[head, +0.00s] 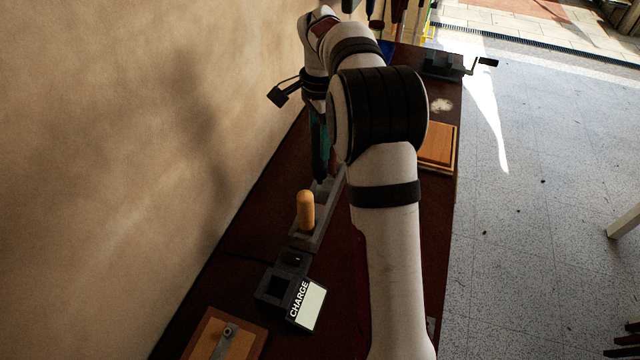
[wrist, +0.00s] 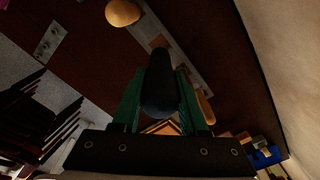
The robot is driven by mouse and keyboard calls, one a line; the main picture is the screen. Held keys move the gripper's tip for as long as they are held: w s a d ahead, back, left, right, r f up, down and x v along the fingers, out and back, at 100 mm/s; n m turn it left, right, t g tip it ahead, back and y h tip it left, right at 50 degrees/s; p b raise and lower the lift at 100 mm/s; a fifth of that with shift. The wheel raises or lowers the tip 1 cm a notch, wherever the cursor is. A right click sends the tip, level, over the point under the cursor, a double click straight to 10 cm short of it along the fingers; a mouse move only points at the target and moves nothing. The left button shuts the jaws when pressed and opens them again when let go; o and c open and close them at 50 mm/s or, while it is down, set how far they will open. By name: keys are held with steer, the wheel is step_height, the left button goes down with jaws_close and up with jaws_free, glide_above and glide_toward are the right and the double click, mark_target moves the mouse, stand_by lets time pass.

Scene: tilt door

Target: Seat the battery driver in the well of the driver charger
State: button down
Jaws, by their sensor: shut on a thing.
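My gripper (wrist: 160,100) has green fingers, shut on a dark, rounded, elongated thing, which looks like the battery driver (wrist: 160,80). In the head view the green fingers (head: 317,135) show left of my arm, above the grey rack; the dark lower end of the held thing (head: 320,168) hangs below them, partly hidden by my arm. The driver charger (head: 268,290) is a dark block with a square well, which looks empty, beside a sloped panel marked CHARGE (head: 308,302). It lies nearer the camera than the gripper, apart from it.
A grey rack (head: 327,200) holds an upright wooden handle (head: 306,210) between gripper and charger. A wooden board with a metal fitting (head: 225,335) lies at the near end. Wooden blocks (head: 437,147) and a dark vise (head: 445,66) line the right edge. The wall bounds the left.

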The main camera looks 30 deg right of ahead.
steer(key=s+a+r+n, duration=0.3)
steer(key=a+r+n, duration=0.3)
steer(key=r, duration=0.2)
steer(key=s+a+r+n, duration=0.2)
steer(key=a+r+n, duration=0.5)
steer(key=r, duration=0.2)
steer(key=s+a+f+m, duration=0.2)
steer(key=s+f+m, duration=0.1)
steer(key=s+f, duration=0.3)
steer(key=s+a+f+m, duration=0.2)
steer(key=s+f+m, duration=0.2)
steer(key=f, duration=0.5)
steer(key=shift+s+a, duration=0.35)
steer(key=shift+s, duration=0.65)
